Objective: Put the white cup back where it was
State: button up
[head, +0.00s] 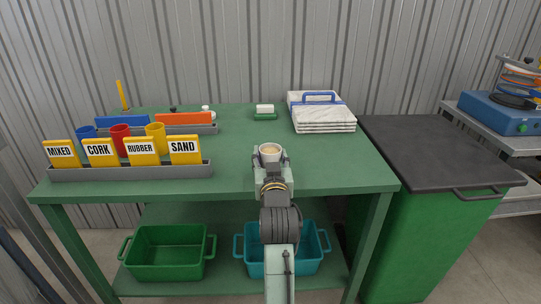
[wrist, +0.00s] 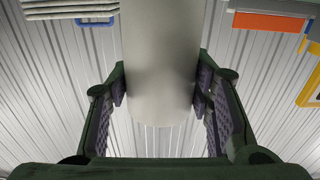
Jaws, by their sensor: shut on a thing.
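The white cup (head: 270,150) has tan contents in it and looks upright, over the front middle of the green table (head: 335,172). My gripper (head: 270,159) is shut on it, with one finger on each side. In the wrist view the cup (wrist: 160,60) fills the middle as a pale, smooth wall between the two dark fingers. Its base and any gap to the tabletop cannot be made out.
Yellow label cards (head: 141,150) stand in a grey rail at the left, with blue, red and yellow cups (head: 155,137) behind. A green-and-white block (head: 265,111) and a stack of pale slabs (head: 322,115) lie at the back. The table's middle is clear.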

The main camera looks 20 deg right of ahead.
jog(key=shift+f, duration=0.1)
jog(key=shift+f, duration=0.1)
jog(key=o, duration=1.3)
jog(key=shift+r, duration=0.25)
jog(key=shift+p+v, duration=2.75)
jog(key=shift+v, duration=3.3)
jog(key=shift+f, duration=0.1)
